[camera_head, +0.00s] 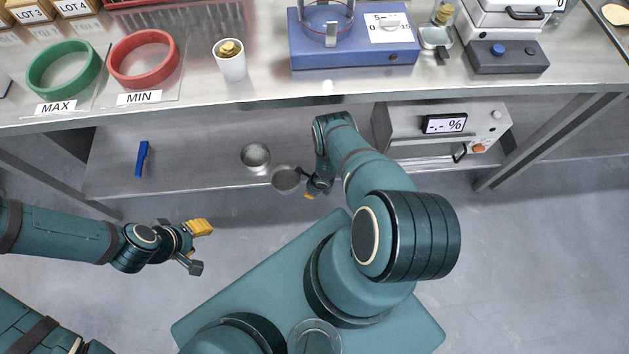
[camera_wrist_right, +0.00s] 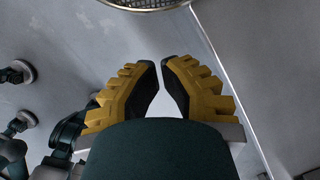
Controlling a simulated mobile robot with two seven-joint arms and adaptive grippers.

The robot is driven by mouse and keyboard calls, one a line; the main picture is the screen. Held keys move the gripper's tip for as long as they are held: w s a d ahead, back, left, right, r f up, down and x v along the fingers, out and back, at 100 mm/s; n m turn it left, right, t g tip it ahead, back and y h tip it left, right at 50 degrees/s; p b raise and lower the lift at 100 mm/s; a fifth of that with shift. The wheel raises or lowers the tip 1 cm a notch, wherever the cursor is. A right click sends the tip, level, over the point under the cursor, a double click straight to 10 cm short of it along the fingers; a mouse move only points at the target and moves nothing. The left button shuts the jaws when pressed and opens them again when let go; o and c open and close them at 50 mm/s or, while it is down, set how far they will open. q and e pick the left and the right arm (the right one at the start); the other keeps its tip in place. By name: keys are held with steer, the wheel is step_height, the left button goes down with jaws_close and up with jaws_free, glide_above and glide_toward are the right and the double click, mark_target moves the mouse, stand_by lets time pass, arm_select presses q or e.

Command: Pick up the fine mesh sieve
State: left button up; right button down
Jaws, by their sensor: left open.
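A round sieve (camera_head: 285,179) with a dark mesh shows at the front edge of the lower shelf in the head view. How fine its mesh is, I cannot tell. Part of a mesh rim (camera_wrist_right: 150,4) shows at the top of the right wrist view, beyond the fingertips. My right gripper (camera_head: 312,189) is just right of the sieve. Its yellow fingers (camera_wrist_right: 160,62) are close together with a narrow empty gap, and I see no handle between them. My left gripper (camera_head: 198,247) is open and empty over the floor, in front of the shelf.
A round metal vessel (camera_head: 255,156) stands on the lower shelf (camera_head: 200,176) beside the sieve. A blue pen-like object (camera_head: 142,158) lies further left, and a moisture meter box (camera_head: 440,130) stands right. The table (camera_head: 260,88) overhead carries rings, a cup and devices.

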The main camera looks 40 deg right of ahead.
mark_target(286, 179)
steer(key=shift+w+a+r+b, duration=0.1)
steer(key=shift+w+a+b, duration=0.25)
steer(key=shift+w, duration=0.35)
steer(key=shift+w+a+b, duration=0.15)
steer(key=shift+w+a, duration=0.3)
steer(key=shift+w, duration=0.2)
steer(key=shift+w+a+b, duration=0.3)
steer(key=shift+w+a, duration=0.1)
steer(key=shift+w, duration=0.25)
steer(key=shift+w+a+b, duration=0.3)
steer(key=shift+w+a, duration=0.1)
steer(key=shift+w, duration=0.2)
steer(key=shift+d, duration=0.1)
